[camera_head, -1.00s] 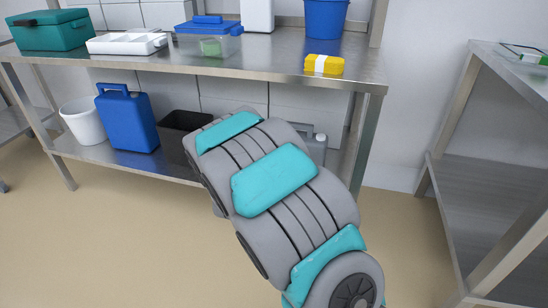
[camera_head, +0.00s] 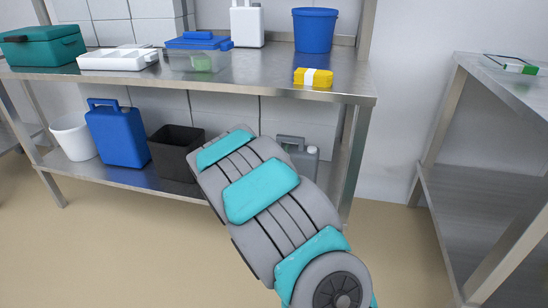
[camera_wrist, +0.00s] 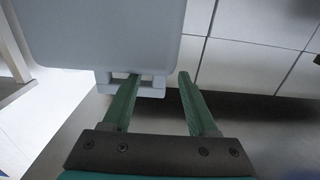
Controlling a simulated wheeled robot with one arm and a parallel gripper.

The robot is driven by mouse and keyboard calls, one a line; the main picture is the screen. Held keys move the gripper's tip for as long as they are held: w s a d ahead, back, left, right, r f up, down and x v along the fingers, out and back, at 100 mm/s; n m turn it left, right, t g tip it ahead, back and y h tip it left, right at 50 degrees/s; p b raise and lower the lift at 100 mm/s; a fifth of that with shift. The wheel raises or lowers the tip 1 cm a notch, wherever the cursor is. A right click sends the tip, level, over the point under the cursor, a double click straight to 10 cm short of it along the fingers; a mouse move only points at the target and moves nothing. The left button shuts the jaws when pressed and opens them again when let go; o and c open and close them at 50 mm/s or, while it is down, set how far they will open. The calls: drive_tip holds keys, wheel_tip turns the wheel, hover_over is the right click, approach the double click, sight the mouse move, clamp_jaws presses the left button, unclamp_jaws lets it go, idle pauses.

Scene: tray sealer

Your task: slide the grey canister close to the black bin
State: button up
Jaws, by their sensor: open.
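The grey canister (camera_head: 309,162) stands on the lower shelf in the head view, its left part hidden behind my arm. In the wrist view the grey canister (camera_wrist: 100,30) fills the upper left, with its handle (camera_wrist: 154,89) at its lower edge. The black bin (camera_head: 172,143) stands on the same shelf, left of my arm, with a gap between it and the canister that my arm partly covers. My gripper (camera_wrist: 158,75) is open. Its left finger overlaps the canister's handle; whether they touch I cannot tell. Its right finger is clear of the canister. The head view hides my gripper.
A blue jerrycan (camera_head: 116,135) and a white bucket (camera_head: 74,138) stand left of the bin. The upper tabletop (camera_head: 240,72) is above, with a yellow box (camera_head: 313,77) near its front edge. A table leg (camera_head: 355,160) stands right of the canister.

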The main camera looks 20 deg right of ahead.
drive_tip(key=shift+x, duration=2.6)
clamp_jaws()
